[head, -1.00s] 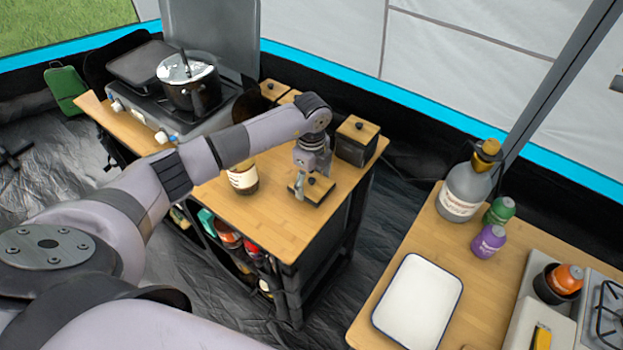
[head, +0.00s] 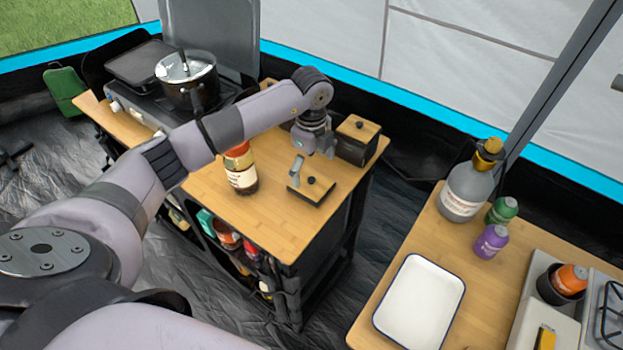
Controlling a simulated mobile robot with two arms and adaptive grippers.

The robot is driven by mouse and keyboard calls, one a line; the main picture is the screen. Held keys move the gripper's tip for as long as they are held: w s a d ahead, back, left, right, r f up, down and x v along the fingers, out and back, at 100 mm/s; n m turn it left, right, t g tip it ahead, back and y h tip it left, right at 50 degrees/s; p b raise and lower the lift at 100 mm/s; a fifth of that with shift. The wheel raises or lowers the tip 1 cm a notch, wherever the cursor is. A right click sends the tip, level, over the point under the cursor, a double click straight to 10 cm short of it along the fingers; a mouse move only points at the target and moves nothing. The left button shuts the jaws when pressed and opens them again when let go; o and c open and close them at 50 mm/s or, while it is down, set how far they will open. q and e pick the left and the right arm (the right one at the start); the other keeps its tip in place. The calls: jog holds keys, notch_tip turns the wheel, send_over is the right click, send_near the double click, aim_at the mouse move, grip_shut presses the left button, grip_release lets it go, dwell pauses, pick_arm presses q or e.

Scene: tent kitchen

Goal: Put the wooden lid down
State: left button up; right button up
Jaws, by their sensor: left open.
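The wooden lid (head: 319,189), a flat square piece with a small dark knob, lies on the wooden top of the left counter (head: 271,219) near its right edge. My left gripper (head: 306,166) is open and empty. It hangs just above and slightly behind the lid in the picture, with its fingers apart from the knob. My right gripper is not in view.
A dark canister with a wooden lid (head: 357,140) stands behind the lid. A jar with an orange top (head: 240,168) stands to its left. A pot (head: 188,82) sits on the stove. A white tray (head: 419,300) and bottle (head: 466,187) are on the right counter.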

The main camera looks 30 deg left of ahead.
aim_at(312, 180)
pick_arm(q)
notch_tip(312, 180, up, 7)
jog(key=b, duration=0.1)
jog(key=shift+d, duration=0.1)
dwell(0.5)
